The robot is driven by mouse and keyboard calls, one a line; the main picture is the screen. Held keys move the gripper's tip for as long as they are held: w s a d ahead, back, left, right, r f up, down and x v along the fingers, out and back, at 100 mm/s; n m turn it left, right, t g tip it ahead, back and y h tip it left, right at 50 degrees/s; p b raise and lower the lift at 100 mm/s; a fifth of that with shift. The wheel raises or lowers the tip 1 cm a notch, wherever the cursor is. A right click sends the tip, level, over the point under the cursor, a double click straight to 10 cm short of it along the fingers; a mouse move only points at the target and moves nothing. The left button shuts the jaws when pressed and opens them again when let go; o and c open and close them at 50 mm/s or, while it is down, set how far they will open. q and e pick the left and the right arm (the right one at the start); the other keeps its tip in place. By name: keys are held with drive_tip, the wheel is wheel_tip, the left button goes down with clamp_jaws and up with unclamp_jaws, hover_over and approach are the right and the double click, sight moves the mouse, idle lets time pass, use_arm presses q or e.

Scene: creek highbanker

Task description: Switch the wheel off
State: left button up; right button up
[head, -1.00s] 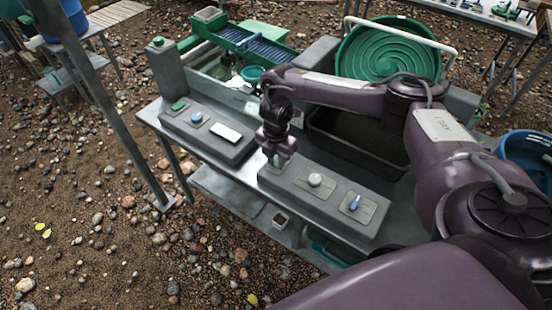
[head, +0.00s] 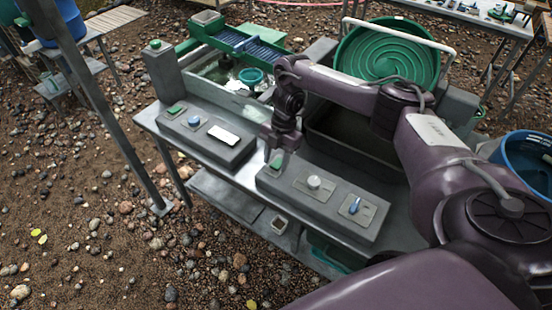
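The wheel (head: 385,58) is a green spiral pan, tilted up at the back of the bench. The near control box (head: 330,204) has a green switch (head: 277,160) at its left end, a round white knob (head: 314,183) in the middle and a blue lever (head: 354,205) at its right end. My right gripper (head: 277,152) points down just above the green switch and partly hides it. I cannot tell whether its fingers touch the switch or how far apart they are. My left gripper is out of view.
A second control box (head: 205,143) to the left carries a green switch, a blue knob and a white plate. A grey post (head: 163,75) with a green button stands behind it. A dark tub (head: 350,138) sits behind the near box. Stony ground lies in front.

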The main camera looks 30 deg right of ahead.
sight(280, 160)
drive_tip(key=p+v, duration=0.2)
drive_tip(key=v, duration=0.5)
drive_tip(key=shift+r, duration=0.4)
drive_tip(key=shift+w+d, duration=0.1)
